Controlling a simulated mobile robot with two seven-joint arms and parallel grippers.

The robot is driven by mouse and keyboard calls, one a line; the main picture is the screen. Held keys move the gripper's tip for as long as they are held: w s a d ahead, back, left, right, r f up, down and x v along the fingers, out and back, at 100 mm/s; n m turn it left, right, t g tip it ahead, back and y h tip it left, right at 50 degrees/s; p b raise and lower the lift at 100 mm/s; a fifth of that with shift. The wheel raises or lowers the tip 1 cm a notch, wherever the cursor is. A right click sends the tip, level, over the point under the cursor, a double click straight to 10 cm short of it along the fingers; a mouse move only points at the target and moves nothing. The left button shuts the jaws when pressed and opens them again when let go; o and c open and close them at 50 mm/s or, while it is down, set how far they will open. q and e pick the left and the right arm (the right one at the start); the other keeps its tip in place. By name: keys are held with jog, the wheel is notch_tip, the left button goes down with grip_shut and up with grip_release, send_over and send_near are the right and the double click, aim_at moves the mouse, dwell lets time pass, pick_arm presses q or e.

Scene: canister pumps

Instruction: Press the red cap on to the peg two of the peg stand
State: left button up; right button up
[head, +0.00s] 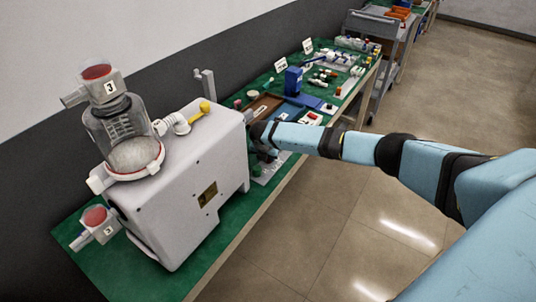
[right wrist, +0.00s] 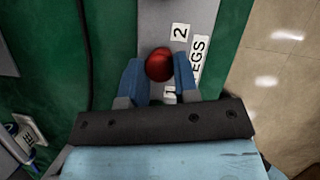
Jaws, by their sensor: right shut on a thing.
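The red cap (right wrist: 159,64) sits between the two blue fingers of my right gripper (right wrist: 158,68) in the right wrist view, and the gripper is shut on it. Below it is the grey peg stand (right wrist: 205,12), with a "2" label (right wrist: 180,32), a partly hidden "1" label and "PEGS" lettering. In the head view the stand (head: 272,172) shows beside the white pump box, largely covered by my right gripper (head: 264,158). My left gripper is not in view.
The white canister pump (head: 185,185) stands close to the left of my right gripper. A brown tray (head: 264,106), a blue device (head: 293,80) and several small parts fill the green bench behind. The bench's front edge and open floor lie to the right.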

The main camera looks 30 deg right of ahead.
jog(key=o, duration=1)
jog(key=shift+f, duration=0.1)
jog(key=v, duration=0.7)
jog(key=shift+r, duration=0.25)
jog(key=shift+s, duration=0.1)
